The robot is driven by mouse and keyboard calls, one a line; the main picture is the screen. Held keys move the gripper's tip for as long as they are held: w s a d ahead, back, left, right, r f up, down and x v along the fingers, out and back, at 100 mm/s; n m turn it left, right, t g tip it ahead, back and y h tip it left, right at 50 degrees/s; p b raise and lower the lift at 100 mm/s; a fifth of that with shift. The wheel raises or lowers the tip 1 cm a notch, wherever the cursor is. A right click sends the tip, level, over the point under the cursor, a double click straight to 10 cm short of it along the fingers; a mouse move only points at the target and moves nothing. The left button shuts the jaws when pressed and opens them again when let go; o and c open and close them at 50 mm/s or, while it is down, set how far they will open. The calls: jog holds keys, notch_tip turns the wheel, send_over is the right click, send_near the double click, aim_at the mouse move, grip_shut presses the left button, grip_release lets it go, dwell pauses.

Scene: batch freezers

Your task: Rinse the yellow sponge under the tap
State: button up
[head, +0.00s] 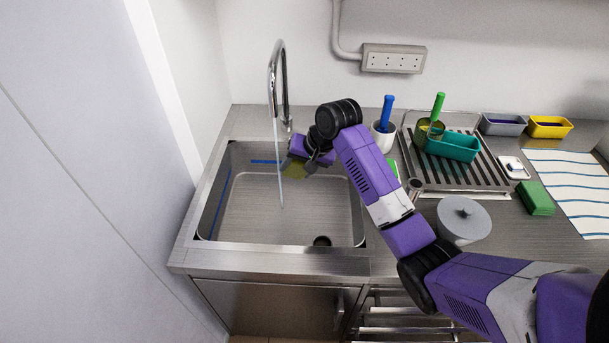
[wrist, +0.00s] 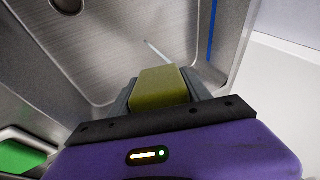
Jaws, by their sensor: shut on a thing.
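My gripper (head: 307,163) is over the sink (head: 240,258), near its back wall. It is shut on the yellow sponge (head: 292,169), which also shows between the fingers in the wrist view (wrist: 160,88). The tap (head: 274,75) curves over the sink from behind. A thin stream of water (head: 279,165) falls from it to the sink floor. In the head view the stream passes just left of the sponge. In the wrist view the stream (wrist: 158,50) shows just beyond the sponge; I cannot tell whether they touch.
Right of the sink stand a white cup with a blue-handled tool (head: 387,115), a drying rack (head: 460,170) with a teal tub (head: 453,147), and a grey lidded pot (head: 463,220). A green sponge (head: 535,199) lies farther right. A tall panel (head: 80,180) bounds the left.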

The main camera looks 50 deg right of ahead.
jog(key=shift+w+f, duration=0.15)
jog(key=shift+w, duration=0.7)
jog(key=shift+w+f, duration=0.15)
jog(key=shift+w, duration=0.55)
jog(key=shift+w+f, duration=0.15)
jog(key=shift+w, duration=0.55)
jog(key=shift+d, duration=0.35)
jog(key=shift+a+r, duration=0.1)
jog(key=shift+a, duration=0.05)
jog(key=shift+a+p, duration=0.25)
jog(key=shift+p, duration=0.35)
jog(key=shift+d, duration=0.15)
jog(key=shift+d, duration=0.25)
